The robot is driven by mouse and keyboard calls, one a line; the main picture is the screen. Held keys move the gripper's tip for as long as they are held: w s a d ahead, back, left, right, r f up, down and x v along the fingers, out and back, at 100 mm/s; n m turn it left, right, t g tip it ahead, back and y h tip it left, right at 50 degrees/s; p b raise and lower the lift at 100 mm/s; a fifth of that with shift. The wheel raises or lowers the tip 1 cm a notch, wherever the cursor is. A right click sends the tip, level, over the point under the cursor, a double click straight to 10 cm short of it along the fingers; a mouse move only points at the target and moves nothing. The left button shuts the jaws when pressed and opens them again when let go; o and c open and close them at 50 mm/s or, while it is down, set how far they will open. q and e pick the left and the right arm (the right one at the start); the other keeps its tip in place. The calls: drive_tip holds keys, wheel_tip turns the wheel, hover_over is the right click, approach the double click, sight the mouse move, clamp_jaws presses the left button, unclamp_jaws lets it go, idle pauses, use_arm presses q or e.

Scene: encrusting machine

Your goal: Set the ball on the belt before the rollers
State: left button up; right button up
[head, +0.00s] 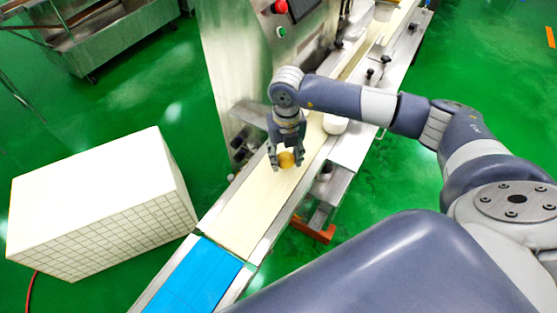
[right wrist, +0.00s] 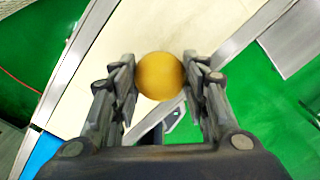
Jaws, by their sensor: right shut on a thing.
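The ball (head: 287,159) is round and golden-brown. My right gripper (head: 286,163) is shut on it, with one finger on each side. In the right wrist view the ball (right wrist: 160,76) sits between the fingertips of the right gripper (right wrist: 160,82). The cream belt (head: 245,212) runs under the gripper; the belt also shows in the right wrist view (right wrist: 98,75). I cannot tell whether the ball touches the belt. A white rounded part (head: 335,124), perhaps a roller, is at the belt's right side, behind the ball. My left gripper is not in view.
The steel machine housing (head: 240,60) rises left of the belt. A blue belt section (head: 195,280) lies at the near end. A white box with a grid side (head: 95,190) stands on the green floor at left. A steel cart (head: 105,35) is at the back left.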

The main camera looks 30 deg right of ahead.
sight(279, 173)
drive_tip(key=shift+w+a, duration=0.3)
drive_tip(key=shift+a, duration=0.6)
drive_tip(key=shift+a+f, duration=0.1)
drive_tip(key=shift+f, duration=0.2)
wheel_tip(279, 173, down, 3)
drive_tip(key=shift+f+p, duration=0.1)
drive_tip(key=shift+p, duration=0.65)
drive_tip(key=o, duration=1.1)
wheel_tip(279, 173, up, 12)
drive_tip(key=b, duration=0.3)
